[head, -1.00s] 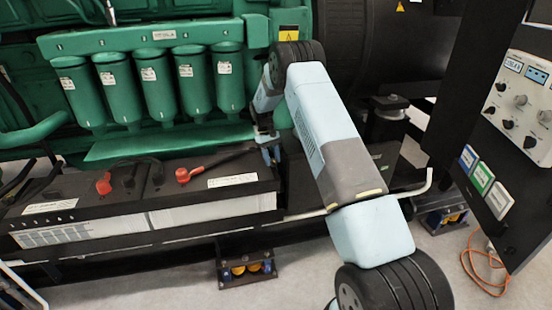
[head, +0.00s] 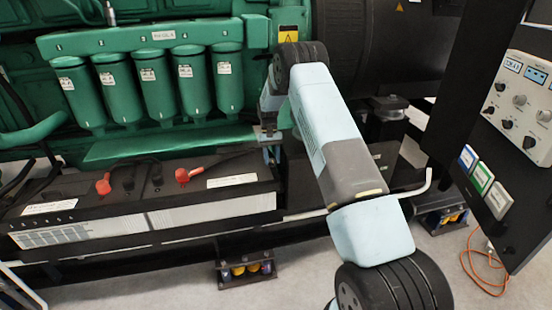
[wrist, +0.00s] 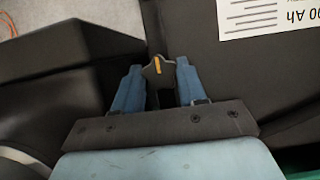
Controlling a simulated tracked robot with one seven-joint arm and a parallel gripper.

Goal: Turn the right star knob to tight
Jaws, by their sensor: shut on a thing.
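The star knob (wrist: 157,72) shows in the wrist view as a small black lobed knob with an orange mark on its top. My gripper (wrist: 158,80) has its two blue fingers on either side of the knob and is shut on it. The orange mark points nearly along the fingers, tilted slightly. In the head view my gripper (head: 271,150) is small, at the right end of the battery box, and the knob cannot be made out there.
The black battery box (head: 150,232) with red terminal caps lies left of my gripper. Green filter canisters (head: 155,90) hang above it. A control panel (head: 515,110) stands at the far right.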

